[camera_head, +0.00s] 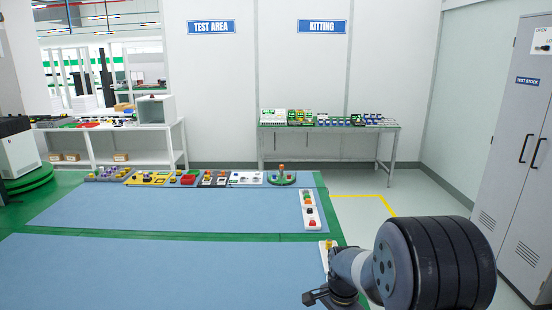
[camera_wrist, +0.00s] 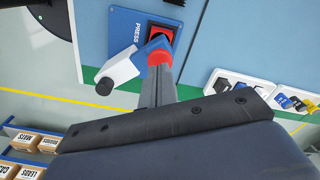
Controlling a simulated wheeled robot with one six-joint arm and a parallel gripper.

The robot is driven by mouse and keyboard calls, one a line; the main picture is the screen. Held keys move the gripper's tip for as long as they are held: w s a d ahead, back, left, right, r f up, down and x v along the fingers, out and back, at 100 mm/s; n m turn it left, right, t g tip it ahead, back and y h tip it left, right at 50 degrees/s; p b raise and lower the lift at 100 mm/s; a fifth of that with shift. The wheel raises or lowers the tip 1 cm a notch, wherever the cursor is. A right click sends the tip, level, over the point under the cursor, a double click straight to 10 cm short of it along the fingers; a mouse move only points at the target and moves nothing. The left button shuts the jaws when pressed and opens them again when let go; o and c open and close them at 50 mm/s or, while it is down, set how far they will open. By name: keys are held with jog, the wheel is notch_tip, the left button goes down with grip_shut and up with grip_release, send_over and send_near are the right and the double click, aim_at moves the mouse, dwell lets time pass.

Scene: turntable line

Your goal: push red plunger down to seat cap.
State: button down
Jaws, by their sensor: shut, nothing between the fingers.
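In the wrist view a blue panel (camera_wrist: 124,22) marked PRESS carries a black square (camera_wrist: 152,30) with red in it. A red plunger-like part (camera_wrist: 159,53) with a blue piece (camera_wrist: 156,41) above it stands in front of that square. A white arm with a dark round knob (camera_wrist: 104,87) reaches out beside it. My gripper (camera_wrist: 158,75) is shut and empty, its grey fingers ending at the red part. Whether they touch it I cannot tell. The cap cannot be made out for sure.
A white tray with blue, black and yellow parts (camera_wrist: 272,98) lies to the right in the wrist view. Boxes (camera_wrist: 25,143) stand on a shelf at lower left. In the head view, the blue worktop (camera_head: 150,270) is largely bare, with several coloured stations along its back edge.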

jog(key=shift+f+b, duration=0.75)
jog(key=shift+f, duration=0.45)
dwell(0.4)
jog(key=shift+r+p, duration=1.65)
jog(key=shift+r, duration=0.7)
